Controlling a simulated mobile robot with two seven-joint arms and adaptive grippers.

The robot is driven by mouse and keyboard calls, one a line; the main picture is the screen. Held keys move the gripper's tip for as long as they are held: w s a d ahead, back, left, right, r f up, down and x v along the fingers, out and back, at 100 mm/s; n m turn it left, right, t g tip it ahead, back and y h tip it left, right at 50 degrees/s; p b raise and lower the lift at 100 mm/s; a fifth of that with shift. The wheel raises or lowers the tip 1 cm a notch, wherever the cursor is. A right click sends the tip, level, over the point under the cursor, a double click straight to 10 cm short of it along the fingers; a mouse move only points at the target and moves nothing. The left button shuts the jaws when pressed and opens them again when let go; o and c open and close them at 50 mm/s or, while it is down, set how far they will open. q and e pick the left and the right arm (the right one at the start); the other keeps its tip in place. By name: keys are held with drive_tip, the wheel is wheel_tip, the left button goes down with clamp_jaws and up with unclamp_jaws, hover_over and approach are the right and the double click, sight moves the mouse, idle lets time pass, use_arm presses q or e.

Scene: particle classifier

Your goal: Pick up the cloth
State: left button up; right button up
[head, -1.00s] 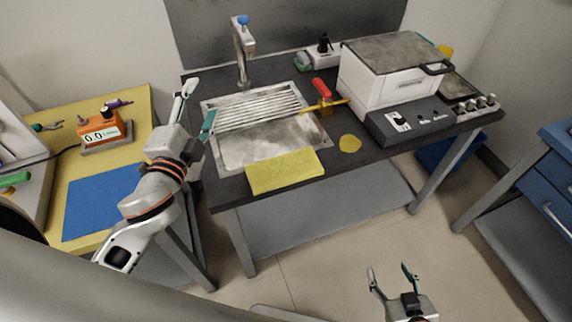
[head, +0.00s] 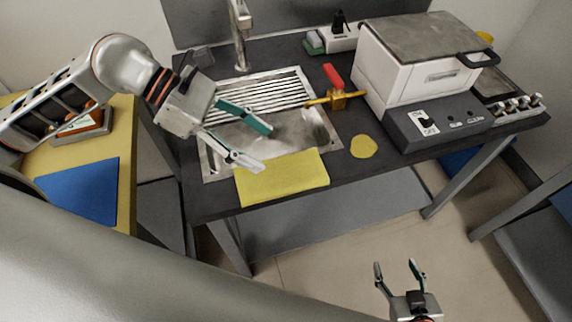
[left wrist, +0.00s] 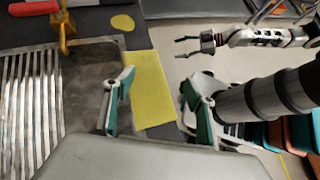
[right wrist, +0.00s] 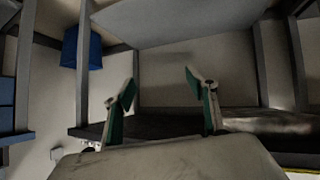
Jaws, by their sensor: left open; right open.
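The yellow cloth (head: 283,178) lies flat on the dark counter at the front edge of the sink, partly hanging at the counter's front edge. It also shows in the left wrist view (left wrist: 151,88), between and beyond the fingers. My left gripper (head: 256,146) is open above the sink basin, just behind and left of the cloth, not touching it. In the left wrist view the left gripper (left wrist: 158,105) has its fingers wide apart. My right gripper (head: 399,270) is open and empty, low in front of the counter, away from the cloth; its fingers show in the right wrist view (right wrist: 160,95).
The sink (head: 217,160) has a ribbed drainer and a tall faucet (head: 240,35). A yellow round patch (head: 364,147) lies on the counter. A white box device (head: 420,65) fills the right. A blue mat (head: 80,191) lies on the left table.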

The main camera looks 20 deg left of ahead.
use_arm(q)
drive_tip(key=f, duration=0.2)
drive_tip(key=w+d+f+y+b, duration=0.1)
drive_tip(key=f, duration=0.2)
drive_tip(key=f+y+b, duration=0.1)
drive_tip(key=f, duration=0.2)
drive_tip(key=shift+w+d+f, duration=0.2)
drive_tip(key=shift+w+f, duration=0.05)
drive_tip(key=shift+w, duration=0.15)
drive_tip(key=shift+b+x, duration=0.4)
drive_tip(key=shift+x, duration=0.45)
drive_tip(key=shift+d, duration=0.1)
drive_tip(key=shift+d+f, duration=0.1)
drive_tip(key=shift+f, duration=0.05)
drive_tip(key=shift+c, duration=0.3)
clamp_jaws()
